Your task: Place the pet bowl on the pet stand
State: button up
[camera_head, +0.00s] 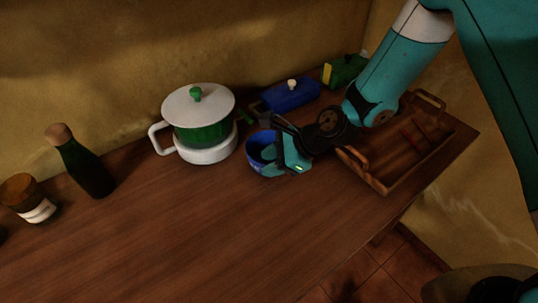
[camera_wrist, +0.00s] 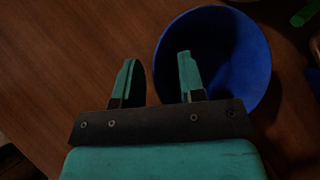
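A deep blue bowl (camera_head: 256,141), which I take as the pet bowl, stands upright on the wooden counter. It also shows in the wrist view (camera_wrist: 250,60) at the upper right, with a dark interior. My gripper (camera_head: 272,162) is at the bowl's near right side. In the wrist view my gripper (camera_wrist: 160,72) is open, with a gap between its teal fingers. The left finger is outside the bowl's rim and the right finger appears over its inside. Whether either finger touches the bowl I cannot tell. I cannot clearly identify a pet stand.
A white and green lidded pot (camera_head: 206,155) stands left of the bowl. A blue lidded dish (camera_head: 291,95) and a green box (camera_head: 344,70) are behind. A wooden tray (camera_head: 381,187) with handles is right. A bottle (camera_head: 86,167) and jar (camera_head: 27,198) are left. The front counter is clear.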

jog(key=shift+c, duration=0.2)
grip_shut()
notch_tip(320, 180, up, 20)
jog(key=w+d+f+m+t+h, duration=0.1)
jog(key=d+f+m, duration=0.3)
jog(key=d, duration=0.5)
jog(key=w+d+f+m+t+h, duration=0.2)
jog(key=d+f+m+t+h, duration=0.1)
jog(key=d, duration=0.6)
jog(key=w+d+f+m+t+h, duration=0.1)
jog(key=d+f+m+t+h, duration=0.1)
jog(key=d+f+m, duration=0.4)
jog(key=d+t, duration=0.1)
jog(key=d, duration=0.3)
jog(key=shift+w+f+t+h, duration=0.15)
jog(key=shift+w+t+h, duration=0.1)
jog(key=shift+t+h, duration=0.05)
